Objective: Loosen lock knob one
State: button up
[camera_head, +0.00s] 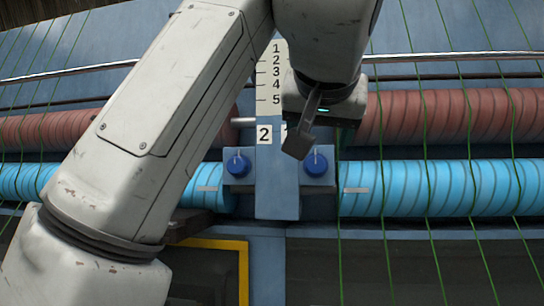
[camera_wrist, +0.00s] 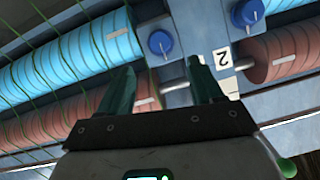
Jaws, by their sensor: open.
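Two blue round knobs with pale pointer marks sit on grey-blue blocks either side of a central post. In the head view, the left knob (camera_head: 238,163) is beside a "2" label (camera_head: 264,134); the right knob (camera_head: 315,163) is below a label mostly covered by my gripper (camera_head: 299,143). In the wrist view, the right knob of the head view appears at left (camera_wrist: 160,43), and the knob by the "2" is at upper right (camera_wrist: 247,12). My gripper (camera_wrist: 162,66) is open and empty, its fingers apart, pointing towards the knob without visible contact.
Light-blue rollers (camera_head: 430,190) and reddish rollers (camera_head: 440,117) run to both sides, crossed by thin green strands. A numbered scale (camera_head: 272,75) stands above the labels. A metal rail (camera_head: 455,57) crosses behind. A yellow-edged frame (camera_head: 243,270) is below.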

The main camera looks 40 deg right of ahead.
aim_at(315, 164)
jog(key=p+x, duration=0.2)
jog(key=x, duration=0.8)
jog(key=shift+f+p, duration=0.15)
jog(key=shift+p, duration=0.25)
jog(key=c, duration=1.1)
